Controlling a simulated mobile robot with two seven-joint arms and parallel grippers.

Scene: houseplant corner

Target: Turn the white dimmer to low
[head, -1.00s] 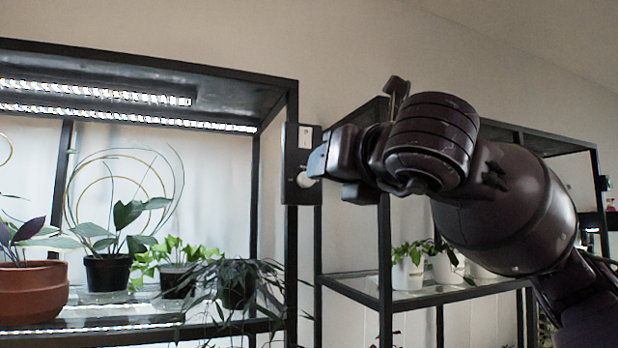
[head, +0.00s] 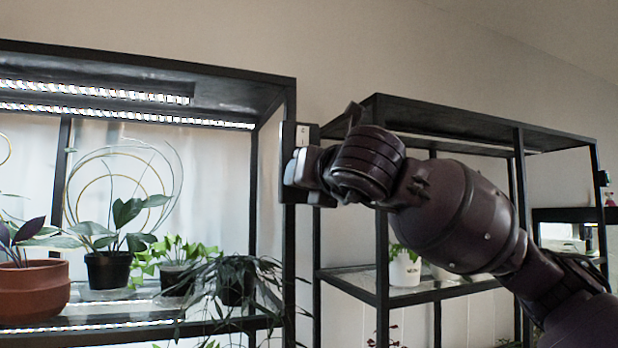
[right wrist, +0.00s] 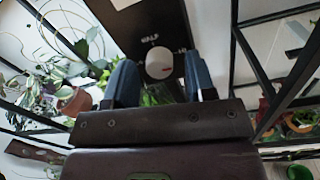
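The white dimmer (right wrist: 159,63) is a round knob on a dark panel (right wrist: 128,22) in the right wrist view. A small red mark shows at its lower right side. Lettering that reads like HALF is above it, and a partly covered label is to its right. My right gripper (right wrist: 160,72) is open, with one blue-grey finger on each side of the knob and a gap on both sides. My left gripper is in neither current view.
Lit strips (head: 95,91) hang over the left shelf of potted plants. Trailing dark leaves (head: 240,275) hang below the panel. A second black rack (head: 379,200) stands close behind my right arm.

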